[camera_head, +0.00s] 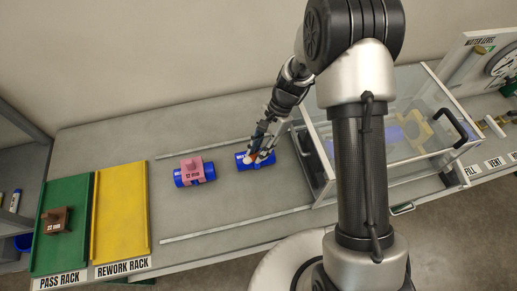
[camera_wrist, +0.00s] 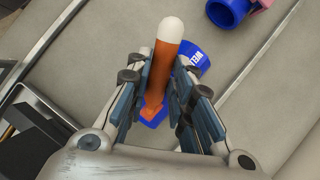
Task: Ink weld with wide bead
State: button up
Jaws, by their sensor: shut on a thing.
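My gripper (camera_head: 262,143) is shut on an orange-brown marker with a rounded white end (camera_wrist: 164,65). The marker stands between the finger pads in the wrist view, over a blue pipe piece with white lettering (camera_wrist: 195,57). That pipe lies on the grey bench, below my gripper in the head view (camera_head: 243,162). My fingers and the marker hide much of it, including any bead or ink. I cannot tell whether the marker touches it. To the left, another blue pipe (camera_head: 209,171) carries a pink labelled block (camera_head: 191,171).
A green pass rack (camera_head: 76,194) with a brown block (camera_head: 57,221) and an empty yellow rework rack (camera_head: 121,220) lie at left. A clear-walled box (camera_head: 395,120) stands right of my gripper. Metal rails (camera_head: 235,224) border the work area.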

jog(key=shift+r+p, duration=2.65)
jog(key=shift+r, duration=0.85)
jog(key=shift+d, duration=0.15)
